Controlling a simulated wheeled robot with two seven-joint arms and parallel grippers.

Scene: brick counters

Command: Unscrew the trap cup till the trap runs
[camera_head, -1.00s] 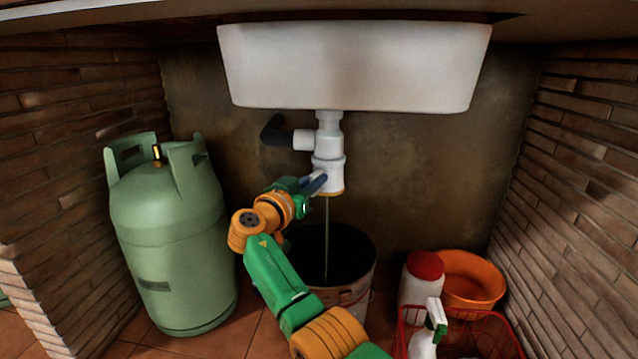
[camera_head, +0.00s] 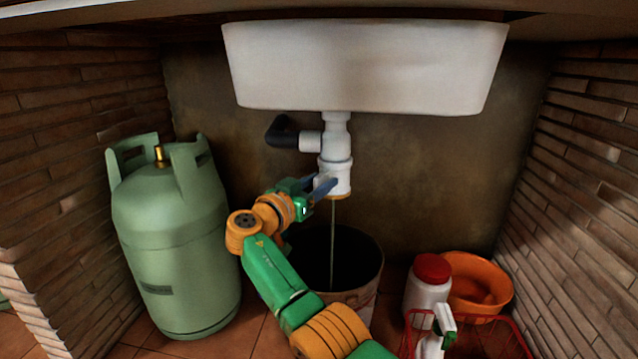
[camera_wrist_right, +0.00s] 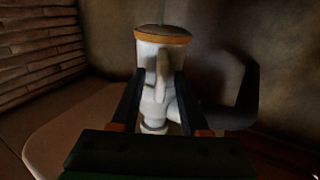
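The white trap cup (camera_head: 334,181) hangs under the sink drain, with an ochre rim at its lower end. Whether a finger touches the cup I cannot tell. My left gripper is not in view.
A green gas cylinder (camera_head: 175,245) stands at left. A side pipe with a black elbow (camera_head: 282,132) leaves the trap. At right are a red-capped white jar (camera_head: 427,292), an orange basin (camera_head: 485,300) and a red basket (camera_head: 500,330) with a spray bottle. Brick walls flank both sides.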

